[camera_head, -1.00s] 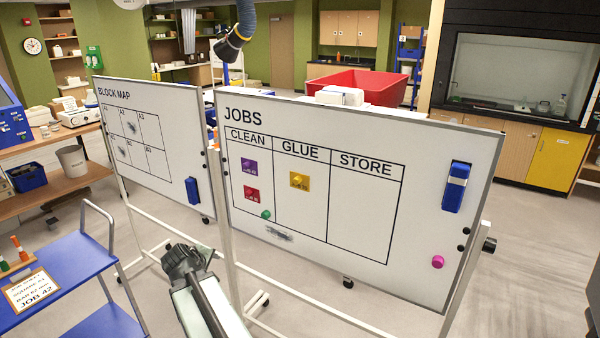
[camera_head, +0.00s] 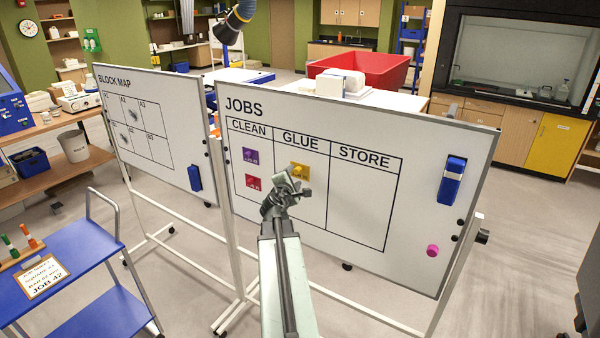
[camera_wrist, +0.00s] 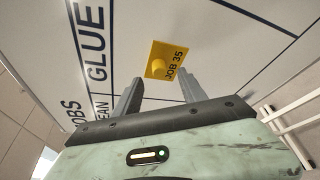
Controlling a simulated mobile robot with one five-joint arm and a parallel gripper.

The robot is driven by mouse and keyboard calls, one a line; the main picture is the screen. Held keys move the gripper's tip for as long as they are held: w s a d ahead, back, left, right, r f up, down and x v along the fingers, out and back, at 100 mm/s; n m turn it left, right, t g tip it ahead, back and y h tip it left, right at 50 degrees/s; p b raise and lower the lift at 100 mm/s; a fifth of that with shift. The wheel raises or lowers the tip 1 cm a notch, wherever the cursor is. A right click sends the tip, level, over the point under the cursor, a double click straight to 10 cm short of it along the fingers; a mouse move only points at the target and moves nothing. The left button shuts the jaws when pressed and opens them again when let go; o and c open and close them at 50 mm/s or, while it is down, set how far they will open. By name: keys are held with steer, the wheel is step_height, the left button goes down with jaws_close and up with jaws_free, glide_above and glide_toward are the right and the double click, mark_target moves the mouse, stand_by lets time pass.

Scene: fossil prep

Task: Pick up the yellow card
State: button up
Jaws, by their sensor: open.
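The yellow card (camera_head: 300,171) is on the JOBS whiteboard (camera_head: 365,225), in the upper part of the GLUE column. In the wrist view the yellow card (camera_wrist: 168,60) reads JOB 35 and has a round yellow knob on its face. My gripper (camera_head: 290,188) is in front of the board, just below and left of the card in the head view, and covers its lower edge. In the wrist view my gripper (camera_wrist: 158,90) is open and empty. Its two fingers point toward the board on either side of the card's line, apart from the card.
A purple card (camera_head: 250,156) and a red card (camera_head: 253,181) are in the CLEAN column. A blue eraser (camera_head: 451,180) and a pink magnet (camera_head: 433,251) are at the board's right. A blue cart (camera_head: 60,255) stands at left. The STORE column is empty.

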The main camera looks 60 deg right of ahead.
mark_target(296, 171)
steer(key=x, duration=0.4)
steer(key=shift+w+d+b, duration=0.2)
steer(key=shift+d+b, duration=0.05)
steer(key=shift+b, duration=0.05)
jaws_close()
steer(key=shift+a, duration=0.1)
